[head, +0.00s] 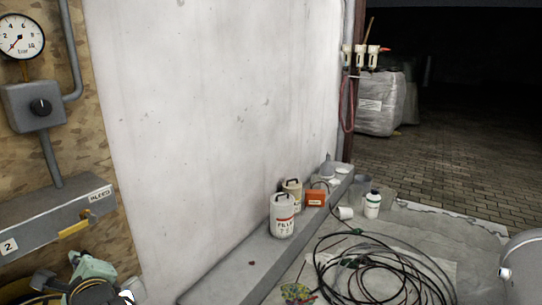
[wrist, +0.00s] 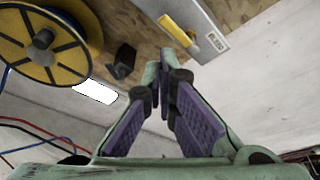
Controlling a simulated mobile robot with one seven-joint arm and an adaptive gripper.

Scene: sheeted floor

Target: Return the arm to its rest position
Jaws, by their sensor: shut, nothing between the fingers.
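My gripper (wrist: 166,72) is shut and empty in the wrist view. Its two green fingers with purple pads come together at the tips. A pale green part of my arm's end shows at the bottom left corner of the head view; the rest of the arm is cut off by the frame edge. The gripper points up toward a plywood board, apart from the grey box (wrist: 208,32) with a yellow lever (wrist: 176,30), which it overlaps only in the picture.
The box also shows in the head view (head: 40,226), below a pressure gauge (head: 20,36). A yellow reel (wrist: 85,62) is at upper left in the wrist view. A grey ledge (head: 240,270) bears containers along the white wall; coiled black hose (head: 375,275) lies on the floor.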

